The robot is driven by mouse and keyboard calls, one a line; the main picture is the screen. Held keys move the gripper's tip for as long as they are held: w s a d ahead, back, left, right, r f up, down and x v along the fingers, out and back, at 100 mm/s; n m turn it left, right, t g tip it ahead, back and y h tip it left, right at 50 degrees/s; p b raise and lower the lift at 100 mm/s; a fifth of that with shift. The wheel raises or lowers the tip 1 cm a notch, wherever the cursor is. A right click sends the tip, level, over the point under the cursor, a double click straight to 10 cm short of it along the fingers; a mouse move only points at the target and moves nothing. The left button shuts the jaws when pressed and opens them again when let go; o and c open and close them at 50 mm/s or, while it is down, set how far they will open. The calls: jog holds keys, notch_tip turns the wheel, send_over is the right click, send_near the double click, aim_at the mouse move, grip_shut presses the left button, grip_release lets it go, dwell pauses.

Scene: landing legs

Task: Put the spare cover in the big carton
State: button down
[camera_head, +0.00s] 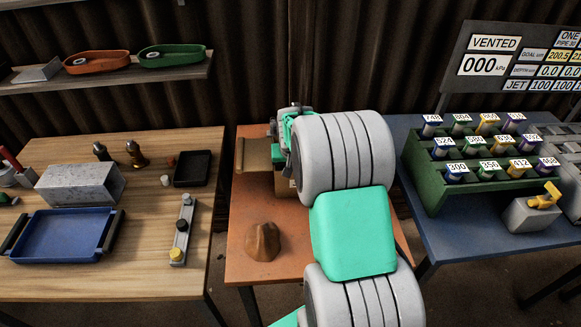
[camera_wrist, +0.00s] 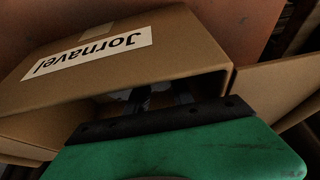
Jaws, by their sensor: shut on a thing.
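The big carton (camera_head: 287,188) stands on the orange table, mostly hidden behind my arm in the head view. One tan flap (camera_head: 258,154) sticks out to its left. In the wrist view the carton (camera_wrist: 120,75) is close, with a white "Jornavel" label and a dark opening below its top edge. My gripper (camera_wrist: 160,97) is shut at that opening, its dark fingers partly inside; it also shows in the head view (camera_head: 284,140) above the carton. Green with a dark bolted strip fills the lower wrist view.
A brown lump (camera_head: 262,242) sits on the orange table (camera_head: 236,262) in front of the carton. The left table holds a blue tray (camera_head: 62,236), a grey block (camera_head: 80,184) and a black tray (camera_head: 193,168). A green rack (camera_head: 425,178) of numbered bottles stands right.

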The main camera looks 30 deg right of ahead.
jog(key=shift+f, duration=0.15)
jog(key=c, duration=1.1)
grip_release()
jog(key=shift+o, duration=0.4)
jog(key=shift+s+f, duration=0.1)
jog(key=shift+f, duration=0.1)
jog(key=shift+r+p, duration=1.8)
jog(key=shift+r, duration=1.8)
